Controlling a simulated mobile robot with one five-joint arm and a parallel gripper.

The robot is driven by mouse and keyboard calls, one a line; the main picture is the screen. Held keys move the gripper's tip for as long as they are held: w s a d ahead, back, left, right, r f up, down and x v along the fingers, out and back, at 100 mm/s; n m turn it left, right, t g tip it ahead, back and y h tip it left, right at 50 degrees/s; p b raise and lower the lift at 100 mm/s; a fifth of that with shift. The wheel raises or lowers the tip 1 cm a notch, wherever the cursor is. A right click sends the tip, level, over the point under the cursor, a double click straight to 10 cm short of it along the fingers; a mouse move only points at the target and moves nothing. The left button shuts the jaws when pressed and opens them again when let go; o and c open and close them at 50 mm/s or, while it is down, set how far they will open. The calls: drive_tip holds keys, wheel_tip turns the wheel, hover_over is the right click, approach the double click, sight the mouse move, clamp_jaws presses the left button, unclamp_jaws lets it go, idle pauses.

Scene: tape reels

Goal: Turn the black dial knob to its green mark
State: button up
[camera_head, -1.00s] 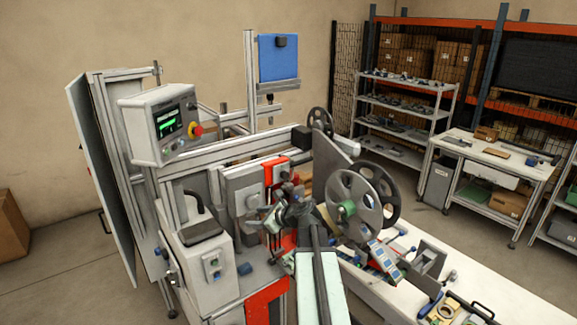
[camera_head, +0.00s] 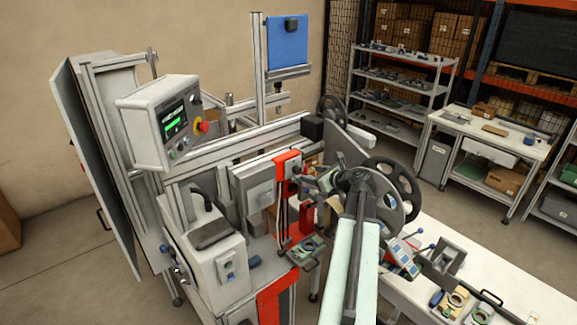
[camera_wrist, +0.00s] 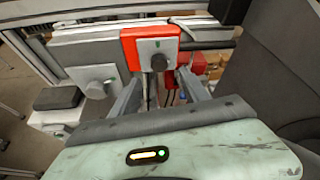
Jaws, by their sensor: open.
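The black dial knob (camera_wrist: 158,62) sits on a grey plate on a red block (camera_wrist: 130,48) in the wrist view. A small green mark (camera_wrist: 158,44) shows on the plate just above the knob. In the head view the red block (camera_head: 283,165) stands upright on the machine, with the dark knob (camera_head: 297,170) at its right side. My gripper (camera_wrist: 160,84) is open in the wrist view, its grey fingers either side of and below the knob, apart from it. In the head view my gripper (camera_head: 325,182) is right of the red block. I cannot make out the knob's pointer.
A grey box with a pale round knob (camera_wrist: 95,90) lies left of the red block. A control box (camera_head: 160,122) is at upper left. A white table (camera_head: 480,260) with parts is at right.

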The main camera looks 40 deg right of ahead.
sight(299, 171)
drive_tip(key=b+x, duration=0.3)
drive_tip(key=x, duration=0.5)
drive_tip(key=shift+w, duration=0.25)
drive_tip(key=shift+a+r, duration=0.1)
drive_tip(key=shift+r, duration=0.05)
drive_tip(key=shift+s, duration=0.1)
drive_tip(key=shift+c, duration=0.3)
drive_tip(key=c, duration=1)
drive_tip(key=shift+a, duration=0.25)
clamp_jaws()
drive_tip(key=shift+d, duration=0.25)
drive_tip(key=shift+a, duration=0.1)
